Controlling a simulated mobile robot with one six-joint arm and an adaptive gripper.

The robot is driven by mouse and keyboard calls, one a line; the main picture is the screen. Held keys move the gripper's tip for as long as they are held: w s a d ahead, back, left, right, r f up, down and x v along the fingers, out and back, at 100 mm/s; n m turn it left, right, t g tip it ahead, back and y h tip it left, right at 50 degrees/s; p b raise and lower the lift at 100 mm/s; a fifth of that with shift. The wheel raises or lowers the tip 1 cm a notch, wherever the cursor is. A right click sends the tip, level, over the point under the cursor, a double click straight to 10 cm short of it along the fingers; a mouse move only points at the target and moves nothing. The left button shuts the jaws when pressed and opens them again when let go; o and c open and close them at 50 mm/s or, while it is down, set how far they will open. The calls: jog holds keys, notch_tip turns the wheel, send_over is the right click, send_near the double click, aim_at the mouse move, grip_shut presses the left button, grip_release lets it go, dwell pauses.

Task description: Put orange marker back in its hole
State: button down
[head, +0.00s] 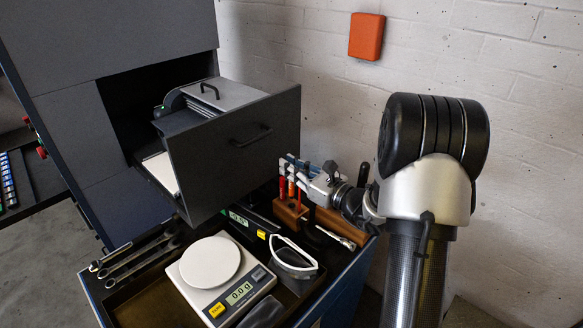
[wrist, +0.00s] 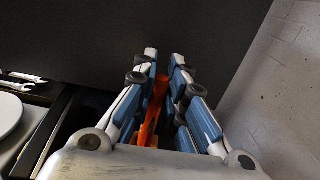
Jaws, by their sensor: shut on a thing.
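My gripper (head: 293,168) is over the back right of the bench top. It is shut on the orange marker, which shows between the fingers in the wrist view (wrist: 153,112). A wooden block (head: 290,214) stands just below the fingers in the head view. Several slim orange-red shapes stand upright between the fingers and the block there. I cannot tell which one is the held marker. Whether the marker's lower end is in a hole or above the block is also unclear. The holes are not visible.
An open drawer (head: 240,145) juts out beside my gripper on the left. A scale (head: 222,278), safety glasses (head: 295,258) and wrenches (head: 135,255) lie in front and left. A white wall is behind.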

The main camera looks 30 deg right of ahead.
aim_at(292, 195)
jog(key=shift+f+b, duration=0.3)
jog(key=shift+f, duration=0.05)
dwell(0.3)
jog(key=shift+f+b, duration=1.75)
jog(key=shift+f, duration=0.45)
jog(key=c, duration=1.6)
grip_release()
jog(key=shift+o, duration=0.2)
jog(key=shift+s, duration=0.1)
jog(key=v, duration=1.1)
jog(key=shift+s+d, duration=0.15)
jog(key=shift+s, duration=0.25)
jog(key=shift+r, duration=0.1)
